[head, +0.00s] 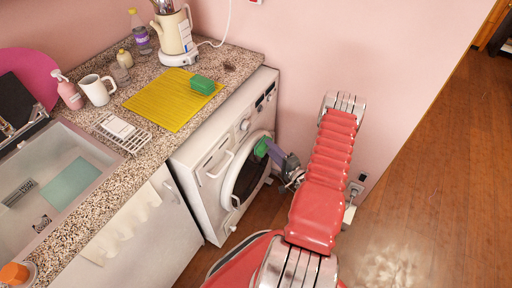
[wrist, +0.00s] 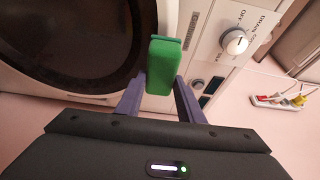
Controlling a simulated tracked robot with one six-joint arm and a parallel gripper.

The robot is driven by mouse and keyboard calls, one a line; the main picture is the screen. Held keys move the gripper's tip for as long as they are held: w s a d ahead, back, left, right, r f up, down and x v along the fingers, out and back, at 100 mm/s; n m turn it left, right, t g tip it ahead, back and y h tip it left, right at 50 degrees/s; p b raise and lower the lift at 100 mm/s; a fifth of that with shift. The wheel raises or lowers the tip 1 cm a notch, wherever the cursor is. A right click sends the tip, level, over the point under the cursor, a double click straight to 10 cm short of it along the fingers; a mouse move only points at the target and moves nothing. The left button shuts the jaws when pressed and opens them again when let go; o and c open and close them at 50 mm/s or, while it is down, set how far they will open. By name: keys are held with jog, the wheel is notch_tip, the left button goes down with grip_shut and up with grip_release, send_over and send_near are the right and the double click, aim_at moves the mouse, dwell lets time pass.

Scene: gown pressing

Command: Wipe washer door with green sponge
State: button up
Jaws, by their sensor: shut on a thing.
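The washer (head: 215,178) is white and stands under the counter, with its round dark-glass door (head: 246,180) facing right. My gripper (head: 271,152) is at the upper right of the door, shut on a green sponge (head: 261,147). In the wrist view the green sponge (wrist: 160,68) stands between the two purple-grey fingers (wrist: 160,92), beside the dark door glass (wrist: 70,35) and over the door's right rim. I cannot tell whether the sponge touches the door. A second green block, like a sponge (head: 202,85), lies on the yellow mat (head: 165,102) on the counter.
The granite counter (head: 150,70) holds a kettle (head: 175,38), a white mug (head: 97,90), bottles and a soap rack (head: 122,133). A sink (head: 50,180) is at left. The washer's control knob (wrist: 235,41) is right of the sponge. A wall socket strip (wrist: 278,101) is farther right. Wooden floor (head: 430,170) is open at right.

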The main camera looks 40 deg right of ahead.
jog(key=shift+w+a, duration=0.1)
jog(key=shift+w, duration=0.1)
jog(key=shift+s, duration=0.15)
jog(key=s, duration=0.1)
jog(key=s+d, duration=0.1)
jog(key=s, duration=0.1)
jog(key=shift+s+d, duration=0.2)
jog(key=shift+s, duration=0.05)
dwell(0.6)
